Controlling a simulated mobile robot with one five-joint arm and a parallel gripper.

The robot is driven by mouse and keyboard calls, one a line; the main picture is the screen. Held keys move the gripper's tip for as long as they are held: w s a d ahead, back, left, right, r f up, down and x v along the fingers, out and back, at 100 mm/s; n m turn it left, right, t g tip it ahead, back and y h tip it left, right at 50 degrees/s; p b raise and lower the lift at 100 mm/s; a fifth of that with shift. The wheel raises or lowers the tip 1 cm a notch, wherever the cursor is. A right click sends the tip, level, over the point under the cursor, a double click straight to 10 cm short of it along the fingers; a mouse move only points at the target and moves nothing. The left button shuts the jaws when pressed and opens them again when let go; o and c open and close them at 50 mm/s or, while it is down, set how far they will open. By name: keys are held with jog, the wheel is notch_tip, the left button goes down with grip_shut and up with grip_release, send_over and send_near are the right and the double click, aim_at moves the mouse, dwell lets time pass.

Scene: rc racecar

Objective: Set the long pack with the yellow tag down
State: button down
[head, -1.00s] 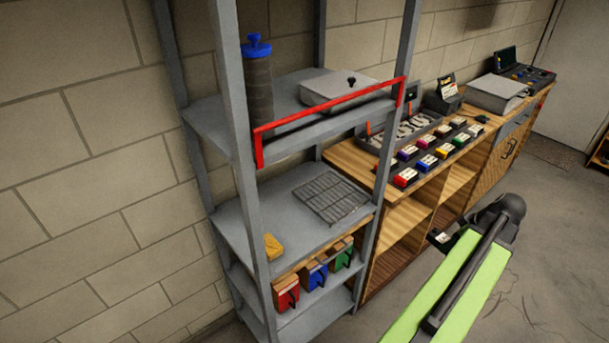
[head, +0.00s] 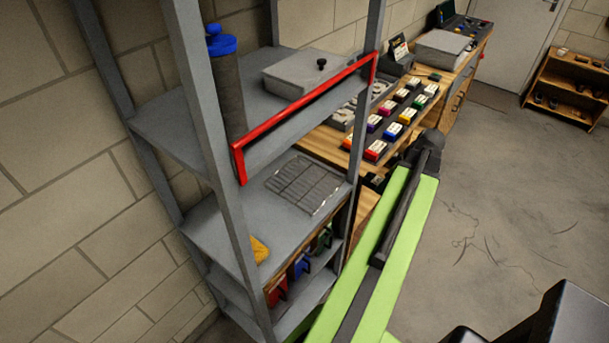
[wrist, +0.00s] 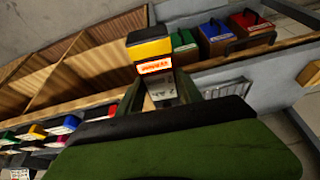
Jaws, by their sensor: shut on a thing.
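The long pack with the yellow tag (wrist: 150,50) is in the wrist view, with a yellow end, a white label with red lettering and a grey body. My gripper (wrist: 157,97) is shut on its near part, and the yellow end sticks out beyond the fingers. The pack is held in the air.
The workbench (head: 322,145) behind carries several coloured packs (head: 392,131). The rack's middle shelf holds a wire grid (head: 303,184) and a yellow sponge (head: 259,250). Red, blue and green bins (wrist: 250,22) sit below. A red rail (head: 300,107) edges the upper shelf.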

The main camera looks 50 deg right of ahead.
jog(key=w+a+r+p, duration=0.7)
jog(key=w+a+r, duration=0.2)
jog(key=n+b, duration=0.1)
jog(key=b, duration=0.7)
send_near(313, 178)
jog(key=shift+w+d+f, duration=0.15)
jog(key=shift+w+f, duration=0.45)
jog(key=shift+w, duration=0.35)
notch_tip(313, 178, down, 4)
jog(key=b, duration=0.4)
jog(key=shift+f, duration=0.15)
jog(key=shift+r, duration=0.25)
jog(key=shift+f, duration=0.2)
jog(key=c, duration=0.8)
grip_release()
jog(key=shift+r, duration=0.1)
